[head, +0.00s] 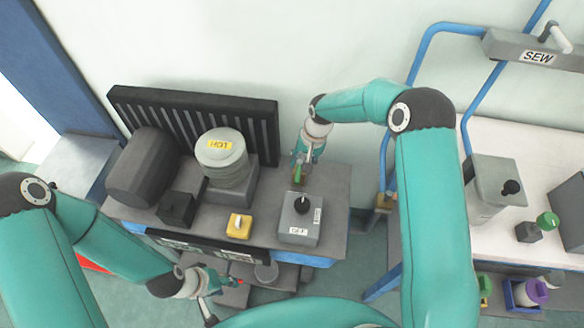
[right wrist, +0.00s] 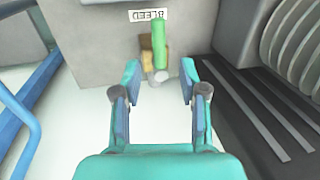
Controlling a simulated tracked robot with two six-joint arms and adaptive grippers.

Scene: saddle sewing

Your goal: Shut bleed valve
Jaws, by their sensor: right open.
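The bleed valve shows in the right wrist view as a green lever (right wrist: 158,42) on a brass body (right wrist: 146,58), fixed to a grey face under an upside-down BLEED label (right wrist: 150,15). The lever runs up and down in that picture. My right gripper (right wrist: 158,78) is open, with its fingertips to either side of the lever's lower end and no clear contact. In the head view my right gripper (head: 304,158) is by the green lever (head: 297,174) at the bench's back; the valve is partly hidden. My left gripper (head: 208,303) is low at the front, its jaws unclear.
The bench carries a grey box with a black knob (head: 301,217), a yellow switch (head: 239,225), a ribbed cylinder labelled HOT (head: 222,158) and a dark tank (head: 143,168). A black finned panel (head: 200,118) stands behind. A white sewing table (head: 500,135) is at right.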

